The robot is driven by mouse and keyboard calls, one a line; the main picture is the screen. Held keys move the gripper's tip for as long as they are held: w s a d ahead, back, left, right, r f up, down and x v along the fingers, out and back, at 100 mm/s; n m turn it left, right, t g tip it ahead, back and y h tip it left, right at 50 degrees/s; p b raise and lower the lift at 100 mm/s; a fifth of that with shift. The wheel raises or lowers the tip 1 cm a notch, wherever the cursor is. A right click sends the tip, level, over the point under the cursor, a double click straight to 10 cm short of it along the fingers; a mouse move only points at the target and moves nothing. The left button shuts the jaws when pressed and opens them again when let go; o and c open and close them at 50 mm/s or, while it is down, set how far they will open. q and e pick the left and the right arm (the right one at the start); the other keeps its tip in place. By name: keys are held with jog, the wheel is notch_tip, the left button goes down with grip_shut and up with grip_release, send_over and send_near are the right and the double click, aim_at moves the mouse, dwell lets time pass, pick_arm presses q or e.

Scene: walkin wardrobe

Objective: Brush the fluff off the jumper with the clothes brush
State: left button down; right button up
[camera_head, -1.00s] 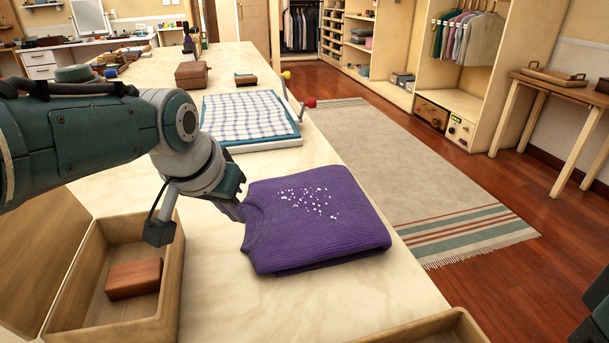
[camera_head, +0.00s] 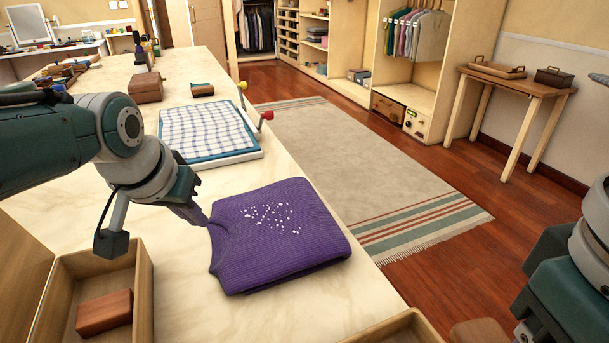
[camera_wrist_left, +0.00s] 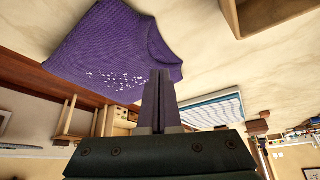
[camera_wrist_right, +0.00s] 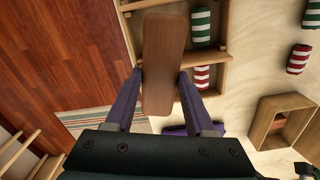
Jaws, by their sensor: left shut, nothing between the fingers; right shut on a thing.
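The folded purple jumper (camera_head: 300,235) lies flat on the pale table, with white fluff specks (camera_head: 270,216) clustered on its upper part. My left gripper (camera_head: 203,220) is shut and empty, its tips at the jumper's left edge near the collar; whether they touch it I cannot tell. The left wrist view also shows the jumper (camera_wrist_left: 95,55) beyond the closed fingers (camera_wrist_left: 160,75). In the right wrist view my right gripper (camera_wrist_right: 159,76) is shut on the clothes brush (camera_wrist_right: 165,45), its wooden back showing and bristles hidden. The brush (camera_head: 478,333) peeks in at the head view's bottom edge.
An open wooden box (camera_head: 143,290) with a reddish-brown block (camera_head: 104,312) stands front left. Another wooden tray (camera_head: 410,322) is at the front edge, near striped rolls (camera_wrist_right: 201,22). A board with checked cloth (camera_head: 205,130) lies behind the jumper. Bare tabletop lies before the jumper.

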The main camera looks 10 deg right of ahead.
pick_arm(q)
jog(key=shift+r+p, duration=0.3)
jog(key=shift+r, duration=0.35)
pick_arm(e)
jog(key=shift+r, duration=0.65)
pick_arm(q)
jog(key=shift+f, duration=0.1)
